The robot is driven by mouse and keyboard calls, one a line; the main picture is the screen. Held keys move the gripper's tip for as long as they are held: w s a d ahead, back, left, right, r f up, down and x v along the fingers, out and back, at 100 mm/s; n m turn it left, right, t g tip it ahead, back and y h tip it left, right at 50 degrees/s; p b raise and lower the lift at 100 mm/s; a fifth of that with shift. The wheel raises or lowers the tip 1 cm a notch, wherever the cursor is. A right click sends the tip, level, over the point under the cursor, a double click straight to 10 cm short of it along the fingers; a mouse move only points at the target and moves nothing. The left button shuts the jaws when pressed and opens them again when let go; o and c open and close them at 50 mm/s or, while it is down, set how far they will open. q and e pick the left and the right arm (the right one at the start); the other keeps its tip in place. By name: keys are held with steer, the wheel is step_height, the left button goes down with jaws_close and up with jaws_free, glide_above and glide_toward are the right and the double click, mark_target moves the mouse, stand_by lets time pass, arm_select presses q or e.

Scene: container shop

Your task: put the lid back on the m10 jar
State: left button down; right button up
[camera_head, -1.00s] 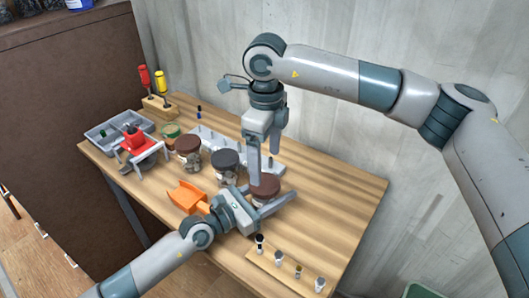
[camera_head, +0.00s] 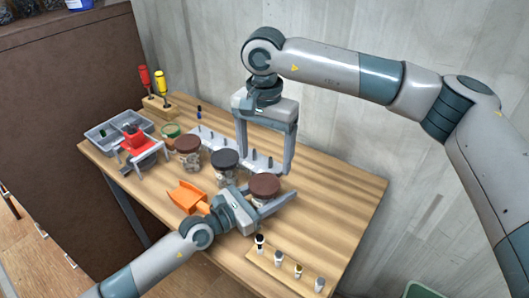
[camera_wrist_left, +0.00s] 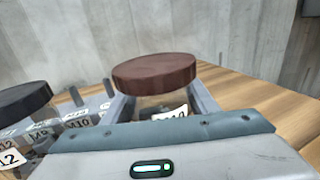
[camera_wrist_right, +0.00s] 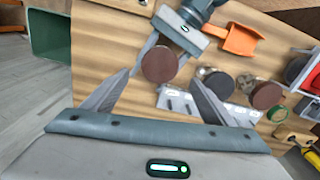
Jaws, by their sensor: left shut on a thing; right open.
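The m10 jar (camera_wrist_left: 163,108) stands on the table with its label partly hidden by my left gripper. A brown lid (camera_wrist_left: 155,72) sits on top of it and looks slightly tilted in the left wrist view; I cannot tell whether it is fully seated. The lid also shows in the head view (camera_head: 265,185) and the right wrist view (camera_wrist_right: 160,64). My left gripper (camera_head: 268,205) is shut around the jar body below the lid. My right gripper (camera_head: 263,168) is open and empty, above and behind the jar, clear of the lid.
A jar with a dark lid (camera_head: 225,160) and another brown-lidded jar (camera_head: 188,148) stand to the left. A labelled rack with posts (camera_head: 207,140) runs behind them. An orange scoop (camera_head: 187,197) lies in front.

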mark_target(265, 183)
steer(key=n, duration=0.3)
steer(key=shift+r, duration=0.1)
stand_by(0.4)
steer(key=shift+f, duration=4.05)
steer(key=c, duration=1.1)
steer(key=shift+c, duration=0.2)
